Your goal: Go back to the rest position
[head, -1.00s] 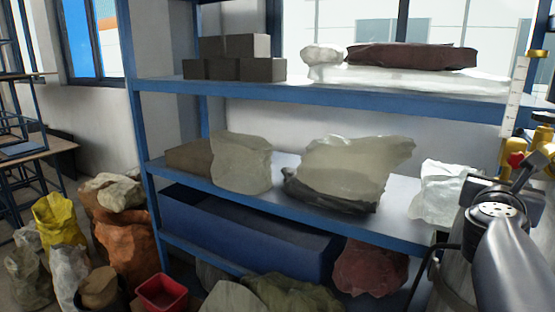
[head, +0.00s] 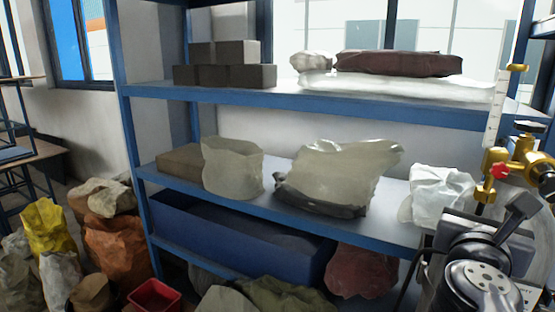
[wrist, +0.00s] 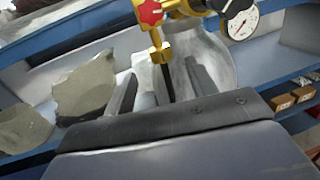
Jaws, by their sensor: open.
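My gripper (wrist: 160,95) shows in the wrist view, its two fingers apart with a gap between them and nothing seen held. In the head view, part of my arm shows at the lower right, in front of the shelf; the fingertips cannot be made out there. Beyond the fingers in the wrist view stands a brass valve (wrist: 160,52) with a red knob and a round gauge (wrist: 240,22). I cannot tell whether the fingers touch it. The valve also shows in the head view (head: 515,165), at the right.
A blue shelf rack (head: 300,95) fills the middle, with grey blocks (head: 225,65), a dark red sack (head: 400,63) and pale bags (head: 340,175). A blue bin (head: 240,238) sits lower. Several sacks (head: 115,245) and a red bucket (head: 155,297) stand on the floor at left.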

